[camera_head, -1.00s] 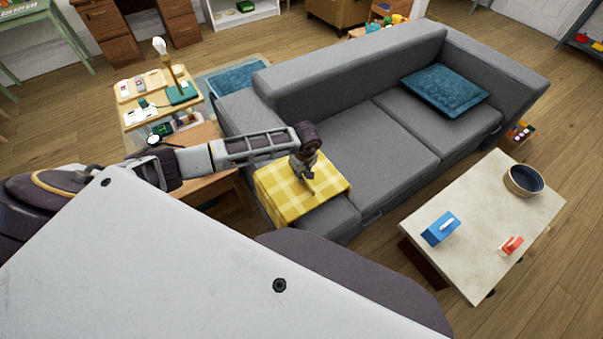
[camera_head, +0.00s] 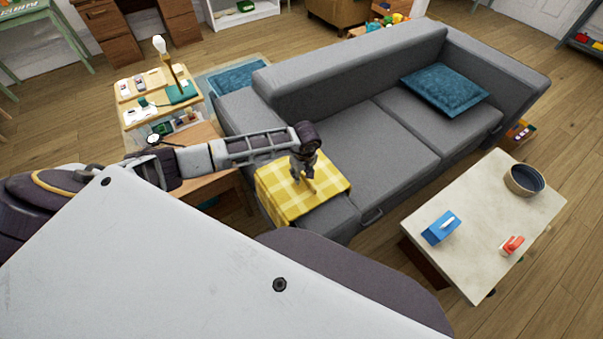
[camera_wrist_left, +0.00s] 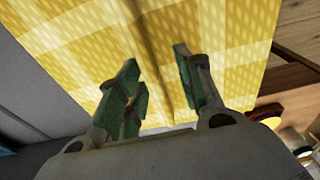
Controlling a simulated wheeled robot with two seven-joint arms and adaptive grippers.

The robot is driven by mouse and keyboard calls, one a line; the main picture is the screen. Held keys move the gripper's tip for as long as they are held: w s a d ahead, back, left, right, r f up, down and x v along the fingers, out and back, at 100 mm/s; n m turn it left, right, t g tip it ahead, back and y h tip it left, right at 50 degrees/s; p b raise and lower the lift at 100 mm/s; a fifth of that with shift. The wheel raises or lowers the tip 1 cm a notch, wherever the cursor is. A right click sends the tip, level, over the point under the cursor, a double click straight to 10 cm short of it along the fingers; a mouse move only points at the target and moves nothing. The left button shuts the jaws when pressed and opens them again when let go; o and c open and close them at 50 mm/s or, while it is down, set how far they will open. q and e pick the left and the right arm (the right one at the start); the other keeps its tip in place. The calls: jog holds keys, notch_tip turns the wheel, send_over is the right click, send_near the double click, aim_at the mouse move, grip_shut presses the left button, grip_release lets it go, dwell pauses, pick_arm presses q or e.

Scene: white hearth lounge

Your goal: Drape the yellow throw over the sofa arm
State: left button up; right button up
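The yellow checked throw (camera_head: 326,190) lies across the near sofa arm (camera_head: 330,217) in the head view, with part hanging down the arm's outer left side. My left gripper (camera_head: 303,183) points down over the throw's top. In the left wrist view, its two green-padded fingers (camera_wrist_left: 157,83) stand apart, with the throw (camera_wrist_left: 225,45) spread in front of them. A dark crease runs down the cloth between the fingers. I see no cloth pinched; whether the fingertips touch it is hard to tell. My right gripper is not in view.
The grey sofa (camera_head: 365,140) has a blue cushion (camera_head: 445,88) at its far end. A low table (camera_head: 470,225) with a blue box, a red item and a bowl stands to the right. A side table and a lamp shelf (camera_head: 130,118) stand left of the sofa arm.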

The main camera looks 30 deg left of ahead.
pick_arm(q)
jog(key=shift+r, duration=0.1)
notch_tip(320, 180, up, 12)
jog(key=d, duration=0.1)
jog(key=shift+s+d, duration=0.15)
jog(key=shift+s, duration=0.2)
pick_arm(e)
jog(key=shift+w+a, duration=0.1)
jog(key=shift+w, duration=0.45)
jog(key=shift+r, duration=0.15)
pick_arm(q)
notch_tip(320, 180, up, 8)
jog(key=p, duration=0.4)
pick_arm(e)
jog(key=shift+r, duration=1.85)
pick_arm(q)
jog(key=shift+f, duration=0.25)
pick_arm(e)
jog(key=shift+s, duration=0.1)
